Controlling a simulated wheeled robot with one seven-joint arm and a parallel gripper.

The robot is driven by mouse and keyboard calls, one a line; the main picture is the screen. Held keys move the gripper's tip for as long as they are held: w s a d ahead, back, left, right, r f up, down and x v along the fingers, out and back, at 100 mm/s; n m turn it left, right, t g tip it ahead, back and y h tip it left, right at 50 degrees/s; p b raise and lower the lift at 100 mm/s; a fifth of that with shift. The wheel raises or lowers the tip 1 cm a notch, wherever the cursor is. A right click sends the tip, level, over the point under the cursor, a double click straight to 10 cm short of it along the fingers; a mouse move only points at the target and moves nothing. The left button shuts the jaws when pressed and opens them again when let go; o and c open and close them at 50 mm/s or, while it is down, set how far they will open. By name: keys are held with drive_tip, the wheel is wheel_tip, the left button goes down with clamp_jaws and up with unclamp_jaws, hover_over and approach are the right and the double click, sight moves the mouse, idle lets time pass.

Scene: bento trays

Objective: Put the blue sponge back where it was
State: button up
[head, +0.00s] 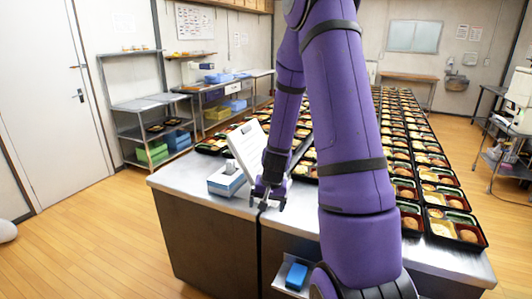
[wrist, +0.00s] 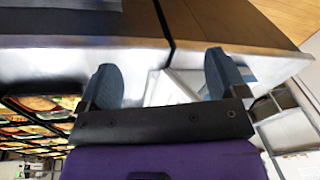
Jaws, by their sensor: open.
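The blue sponge (head: 296,275) lies on a small metal shelf (head: 283,285) low at the front side of the steel counter (head: 200,186). My gripper (head: 270,205) points down near the counter's front edge, above and to the left of the sponge and apart from it. In the wrist view my gripper (wrist: 163,68) has its two fingers wide apart with nothing held between them. I cannot make out the sponge for certain in the wrist view.
Rows of filled bento trays (head: 455,235) cover much of the counter. My arm hides its middle.

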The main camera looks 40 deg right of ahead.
drive_tip(key=s+a+r+n+t, duration=0.1)
drive_tip(key=s+a+r+n, duration=0.15)
drive_tip(key=a+r, duration=0.55)
drive_tip(key=s+a+r+n+t, duration=0.1)
drive_tip(key=s+a+r+n, duration=0.2)
drive_tip(key=r, duration=0.9)
drive_tip(key=s+a+r+n, duration=0.2)
drive_tip(key=s+a+r, duration=0.2)
drive_tip(key=s, duration=0.3)
drive_tip(key=s+a+r+n, duration=0.1)
drive_tip(key=s+a+r, duration=0.3)
drive_tip(key=s+r, duration=0.3)
drive_tip(key=shift+s+a+n+t, duration=0.15)
drive_tip(key=shift+s+n+t, duration=0.25)
drive_tip(key=shift+s, duration=0.1)
